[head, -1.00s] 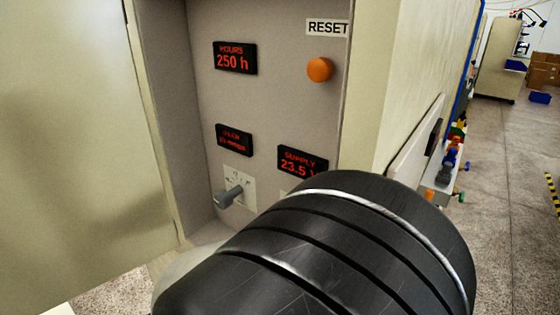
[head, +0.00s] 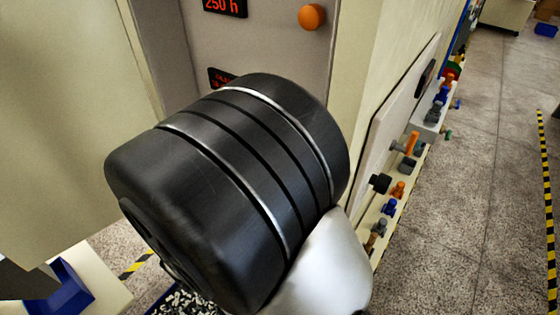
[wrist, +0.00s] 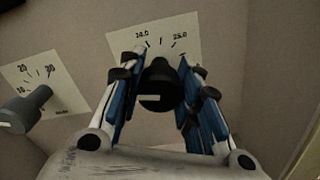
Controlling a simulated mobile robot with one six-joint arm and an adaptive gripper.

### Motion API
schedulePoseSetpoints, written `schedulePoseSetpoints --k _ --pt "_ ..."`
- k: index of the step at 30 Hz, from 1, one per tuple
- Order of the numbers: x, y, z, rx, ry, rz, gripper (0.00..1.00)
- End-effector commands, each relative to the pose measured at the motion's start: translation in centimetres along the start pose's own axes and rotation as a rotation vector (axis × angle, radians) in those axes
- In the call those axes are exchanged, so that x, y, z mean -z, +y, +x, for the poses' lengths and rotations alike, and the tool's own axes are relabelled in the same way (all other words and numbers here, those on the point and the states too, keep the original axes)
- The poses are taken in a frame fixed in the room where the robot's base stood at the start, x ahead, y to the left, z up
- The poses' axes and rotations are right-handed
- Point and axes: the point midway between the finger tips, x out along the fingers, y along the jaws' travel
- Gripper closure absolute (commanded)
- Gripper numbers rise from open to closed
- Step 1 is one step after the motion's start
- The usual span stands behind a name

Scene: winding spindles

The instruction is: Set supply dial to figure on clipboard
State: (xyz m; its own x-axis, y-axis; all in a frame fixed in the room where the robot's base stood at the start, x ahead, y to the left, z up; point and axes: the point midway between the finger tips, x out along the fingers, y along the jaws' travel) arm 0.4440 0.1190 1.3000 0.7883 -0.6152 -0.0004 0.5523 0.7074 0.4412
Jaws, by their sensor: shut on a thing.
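The supply dial is a black knob (wrist: 161,88) on a white scale plate (wrist: 182,32) marked 24.0 and 25.0 in the wrist view. My gripper (wrist: 162,72) is shut on this knob, one blue-padded finger on each side. The knob's pointer against the scale is hard to read. No clipboard figure can be read in either view.
A grey knob (wrist: 32,101) on its own scale plate stands left of my gripper. The hours display (head: 225,5) and an orange button (head: 312,17) are higher on the panel. An open cabinet door (head: 60,110) is at left. Clear floor (head: 480,190) lies at right.

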Motion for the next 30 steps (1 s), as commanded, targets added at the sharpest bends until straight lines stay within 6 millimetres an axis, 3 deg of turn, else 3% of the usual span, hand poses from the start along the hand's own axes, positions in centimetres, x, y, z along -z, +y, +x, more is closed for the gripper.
schedulePoseSetpoints --k 8,9,18,30 --pt "-0.09 0.06 0.02 -0.001 -0.003 0.001 0.93" --pt "-0.09 0.06 0.02 -0.001 -0.003 0.001 0.68" --pt "-0.05 0.04 0.01 -0.001 -0.001 0.001 0.48" --pt "0.00 0.08 -0.44 -0.002 0.000 0.001 0.47"
